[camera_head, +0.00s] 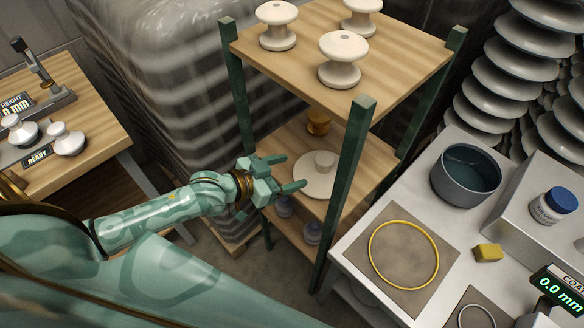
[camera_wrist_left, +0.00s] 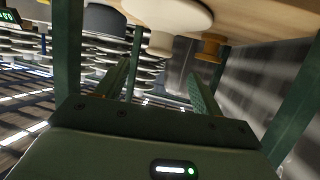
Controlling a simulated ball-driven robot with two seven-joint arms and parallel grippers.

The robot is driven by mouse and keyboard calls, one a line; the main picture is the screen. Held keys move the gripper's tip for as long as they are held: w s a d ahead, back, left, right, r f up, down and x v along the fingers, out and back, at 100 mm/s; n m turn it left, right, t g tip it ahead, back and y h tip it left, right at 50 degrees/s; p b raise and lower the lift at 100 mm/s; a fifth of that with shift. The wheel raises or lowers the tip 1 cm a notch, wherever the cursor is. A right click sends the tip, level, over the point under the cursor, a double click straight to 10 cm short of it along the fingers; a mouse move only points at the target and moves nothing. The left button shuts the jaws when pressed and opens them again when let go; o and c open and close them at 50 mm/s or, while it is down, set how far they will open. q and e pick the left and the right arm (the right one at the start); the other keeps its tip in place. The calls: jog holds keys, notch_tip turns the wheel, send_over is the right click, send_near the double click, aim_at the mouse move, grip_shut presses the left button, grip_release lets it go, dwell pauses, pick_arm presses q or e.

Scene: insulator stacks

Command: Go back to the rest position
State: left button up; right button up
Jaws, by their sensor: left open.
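My left gripper (camera_head: 286,173) is open and empty at the front of the green-posted shelf rack (camera_head: 350,155). Its fingers point toward the middle shelf, near a white disc-shaped piece (camera_head: 319,180) with a knob on top. In the left wrist view the two open fingers (camera_wrist_left: 160,85) reach forward with nothing between them. The white disc (camera_wrist_left: 170,15) and an amber spool (camera_wrist_left: 213,46) show beyond the fingers there. The amber spool also shows in the head view (camera_head: 318,123), behind the disc. My right gripper is not in view.
White insulators (camera_head: 343,58) stand on the rack's top shelf. Green rack posts stand close to my left gripper. At right, a bench holds a grey pot (camera_head: 466,174), a yellow ring (camera_head: 404,254) and a yellow block (camera_head: 488,252). A wooden table (camera_head: 92,130) is at left.

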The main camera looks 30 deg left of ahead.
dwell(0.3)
pick_arm(q)
jog(key=s+d+m+g+y, duration=0.1)
jog(key=s+m+g+y, duration=0.1)
jog(key=s+y, duration=0.3)
jog(key=s+a+n+g+y, duration=0.1)
jog(key=s+a+g+y, duration=0.2)
jog(key=s+a+y, duration=0.6)
jog(key=s+d+f+g+h, duration=0.2)
jog(key=s+f+h, duration=0.1)
jog(key=f, duration=0.9)
jog(key=s+d+f+g+h, duration=0.1)
jog(key=s+d+f+h, duration=0.15)
jog(key=f, duration=1.05)
jog(key=s+a+f+n+g+h, duration=0.1)
jog(key=s+f+n+g, duration=0.2)
jog(key=s+f, duration=1.1)
jog(key=s, duration=0.4)
jog(key=shift+s+f, duration=0.2)
jog(key=shift+s, duration=0.1)
